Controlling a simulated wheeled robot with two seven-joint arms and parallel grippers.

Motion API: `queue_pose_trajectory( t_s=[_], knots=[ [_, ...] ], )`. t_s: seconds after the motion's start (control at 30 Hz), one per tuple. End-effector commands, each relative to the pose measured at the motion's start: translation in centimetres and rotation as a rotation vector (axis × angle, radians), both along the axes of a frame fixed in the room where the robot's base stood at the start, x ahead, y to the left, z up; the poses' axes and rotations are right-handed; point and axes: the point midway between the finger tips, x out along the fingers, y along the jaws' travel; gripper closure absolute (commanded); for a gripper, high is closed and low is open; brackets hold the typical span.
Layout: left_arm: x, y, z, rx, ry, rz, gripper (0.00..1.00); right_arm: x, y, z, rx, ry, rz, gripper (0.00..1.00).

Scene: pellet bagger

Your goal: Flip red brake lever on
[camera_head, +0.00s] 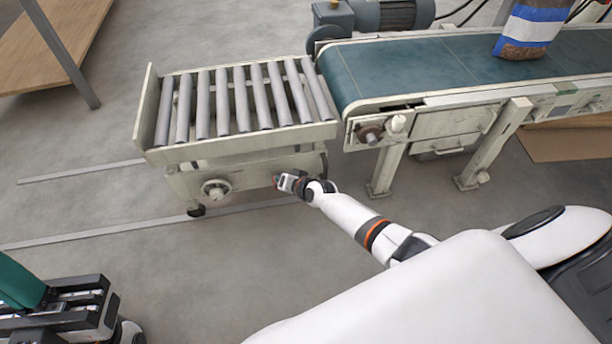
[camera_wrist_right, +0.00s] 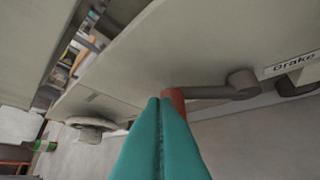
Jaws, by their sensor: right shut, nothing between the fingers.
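The brake lever shows in the right wrist view as a grey arm (camera_wrist_right: 205,92) running left from a round pivot to a red handle (camera_wrist_right: 175,98). It sits on the pale side panel of the roller cart, beside a label reading "Brake" (camera_wrist_right: 293,63). My right gripper (camera_wrist_right: 158,102) is shut and empty, its teal fingertips right at the red handle and partly covering it; whether they touch I cannot tell. In the head view my right gripper (camera_head: 280,181) is at the cart's front panel. My left gripper (camera_head: 22,284) is at the lower left, partly cut off, away from the cart.
The roller cart (camera_head: 240,143) stands against the end of a green belt conveyor (camera_head: 420,68) carrying a bag of pellets (camera_head: 530,28). A round hand knob (camera_head: 216,189) is on the cart's front, left of my right gripper.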

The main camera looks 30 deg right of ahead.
Motion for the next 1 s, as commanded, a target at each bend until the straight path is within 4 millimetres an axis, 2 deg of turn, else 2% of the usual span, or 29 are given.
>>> queue_pose_trajectory(
  t_s=[0.3,0.87,1.0],
  knots=[
    [0.02,-0.02,-0.48,0.0,0.001,-0.001,1.0,0.29,0.93,-0.62,0.001,-0.001,0.001,1.0],
    [0.02,-0.01,-0.48,0.0,0.0,0.0,1.0,0.31,1.05,-0.7,0.001,-0.001,0.001,1.0],
    [-0.01,0.07,0.13,-0.002,-0.006,0.002,1.0,0.32,1.05,-0.22,0.001,-0.001,-0.001,1.0]
  ],
)
